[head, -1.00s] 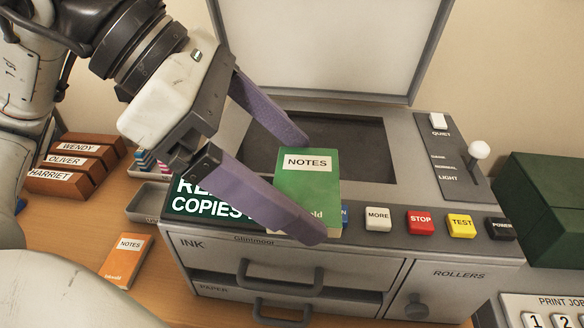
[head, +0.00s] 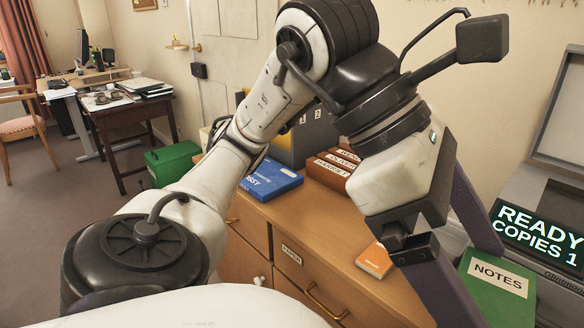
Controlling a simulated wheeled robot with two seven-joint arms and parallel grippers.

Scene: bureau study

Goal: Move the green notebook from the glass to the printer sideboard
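My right gripper is not in view.
An orange notebook (head: 375,261) lies on the sideboard near my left gripper. Brown name-labelled files (head: 328,172) and a blue book (head: 270,180) are further back. A green box (head: 172,163) is beyond the sideboard's far end. A desk (head: 125,110) stands far left.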

